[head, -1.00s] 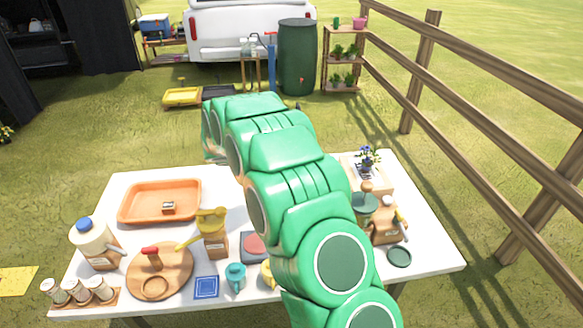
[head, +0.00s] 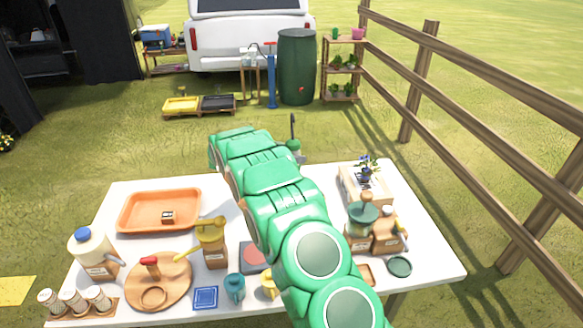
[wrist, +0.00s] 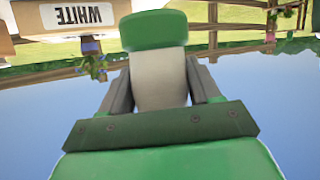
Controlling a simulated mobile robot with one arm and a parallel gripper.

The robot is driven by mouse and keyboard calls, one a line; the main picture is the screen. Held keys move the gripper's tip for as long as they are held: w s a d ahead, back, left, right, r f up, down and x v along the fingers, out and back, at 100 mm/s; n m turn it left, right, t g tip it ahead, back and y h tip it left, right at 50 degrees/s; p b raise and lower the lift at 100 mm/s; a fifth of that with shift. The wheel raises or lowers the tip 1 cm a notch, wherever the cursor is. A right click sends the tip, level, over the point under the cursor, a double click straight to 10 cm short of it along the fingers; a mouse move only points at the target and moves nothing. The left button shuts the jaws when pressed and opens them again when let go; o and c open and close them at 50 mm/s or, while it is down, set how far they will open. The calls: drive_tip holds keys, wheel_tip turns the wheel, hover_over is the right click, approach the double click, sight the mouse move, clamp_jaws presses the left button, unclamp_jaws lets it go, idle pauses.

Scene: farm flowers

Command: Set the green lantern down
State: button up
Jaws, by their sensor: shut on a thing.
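The green lantern (wrist: 155,30) fills the middle of the wrist view, which is upside down. It shows a green end and a pale body. My gripper (wrist: 160,82) is shut on the pale body, with a grey finger on each side. In the head view the lantern's green top and dark upright handle (head: 293,145) show just beyond my arm, near the table's far edge. I cannot tell whether the lantern touches the white table (head: 325,178).
A planter with blue flowers (head: 362,188) stands to the right; its WHITE label (wrist: 77,15) shows in the wrist view. The far right side has bare room.

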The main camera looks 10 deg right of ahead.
drive_tip(key=shift+w+f, duration=1.05)
drive_tip(key=shift+f, duration=0.2)
drive_tip(key=shift+w+f, duration=1)
drive_tip(key=shift+f, duration=1.8)
drive_tip(key=shift+f, duration=0.15)
drive_tip(key=o, duration=1.3)
drive_tip(key=shift+c, duration=0.2)
drive_tip(key=shift+a+r, duration=0.15)
drive_tip(key=shift+r, duration=0.05)
drive_tip(key=v, duration=1.1)
drive_tip(key=shift+a+r, duration=0.25)
